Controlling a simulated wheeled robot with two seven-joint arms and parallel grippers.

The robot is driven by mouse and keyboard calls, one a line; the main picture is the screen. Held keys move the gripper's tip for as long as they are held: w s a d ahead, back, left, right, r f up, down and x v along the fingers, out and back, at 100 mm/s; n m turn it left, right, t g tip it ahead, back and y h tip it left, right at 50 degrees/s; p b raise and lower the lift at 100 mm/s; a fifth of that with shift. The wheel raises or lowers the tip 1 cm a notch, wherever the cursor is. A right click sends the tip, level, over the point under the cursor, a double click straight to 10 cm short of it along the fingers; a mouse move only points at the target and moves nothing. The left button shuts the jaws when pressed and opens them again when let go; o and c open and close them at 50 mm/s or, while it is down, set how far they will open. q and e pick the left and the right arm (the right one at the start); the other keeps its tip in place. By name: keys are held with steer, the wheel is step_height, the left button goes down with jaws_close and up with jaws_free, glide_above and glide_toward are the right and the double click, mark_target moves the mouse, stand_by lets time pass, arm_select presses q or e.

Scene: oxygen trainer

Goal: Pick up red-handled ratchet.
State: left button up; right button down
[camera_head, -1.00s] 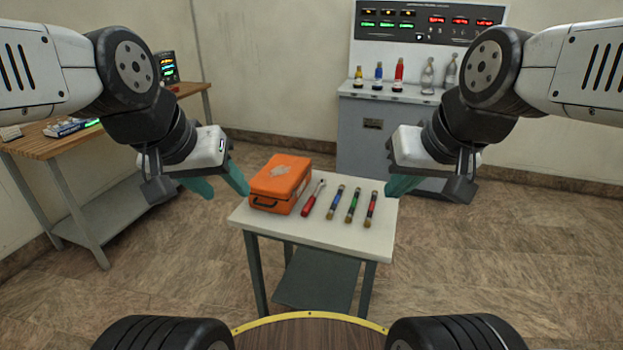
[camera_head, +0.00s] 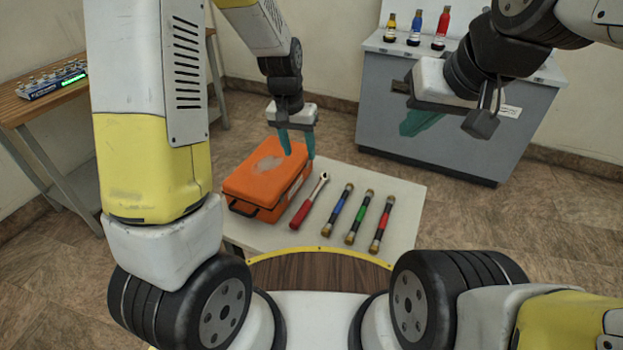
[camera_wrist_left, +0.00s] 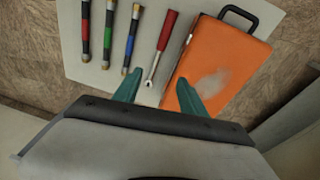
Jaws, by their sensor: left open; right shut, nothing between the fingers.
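The red-handled ratchet (camera_head: 309,201) lies on the small white table (camera_head: 408,192), just right of the orange case, its metal head toward the back. In the left wrist view the ratchet (camera_wrist_left: 163,48) lies ahead of the fingers, its head end nearest them. My left gripper (camera_head: 298,150) is open and empty above the back of the table, near the case's back right corner. In the left wrist view its teal fingers (camera_wrist_left: 158,94) point toward the gap between ratchet and case. My right gripper (camera_head: 420,120) is shut and empty, off to the right in front of the grey cabinet.
The orange case (camera_head: 265,180) stands close beside the ratchet on the left. Blue, green and red banded tools (camera_head: 340,208) lie in a row to its right. A grey cabinet (camera_head: 450,110) with bottles stands behind; a wooden bench (camera_head: 50,105) is at left.

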arm_select(q)
steer(key=m+g+y, duration=0.1)
glide_above(310, 200)
step_height(310, 200, down, 12)
steer(key=shift+a+r, duration=0.15)
steer(key=shift+r, duration=0.05)
step_height(310, 200, down, 8)
steer(key=shift+f, duration=0.1)
jaws_close()
stand_by(1.1)
